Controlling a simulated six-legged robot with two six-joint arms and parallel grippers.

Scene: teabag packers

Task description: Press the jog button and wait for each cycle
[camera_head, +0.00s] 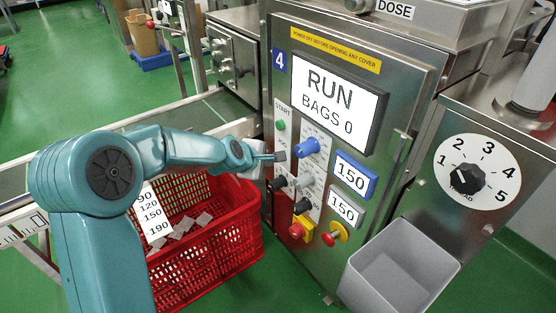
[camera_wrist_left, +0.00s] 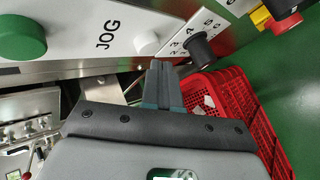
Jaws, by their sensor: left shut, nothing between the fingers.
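The machine's panel screen (camera_head: 332,103) reads RUN, BAGS 0. In the left wrist view the JOG label (camera_wrist_left: 109,34) stands beside a white round button (camera_wrist_left: 147,42). My left gripper (camera_head: 279,156) is shut and empty, its tips at the button column below the green START button (camera_head: 281,125). In the left wrist view the closed fingers (camera_wrist_left: 163,66) point at the panel close to the white button; I cannot tell whether they touch it. The white button is not distinguishable in the head view, where the gripper covers that spot. My right gripper is not in view.
A blue knob (camera_head: 307,147) and dark selector knobs sit right of and below my fingers. A red emergency stop (camera_head: 297,230) is lower down. A red crate (camera_head: 215,237) with several teabags stands below my arm. A grey bin (camera_head: 400,263) hangs at right, under a dial (camera_head: 468,180).

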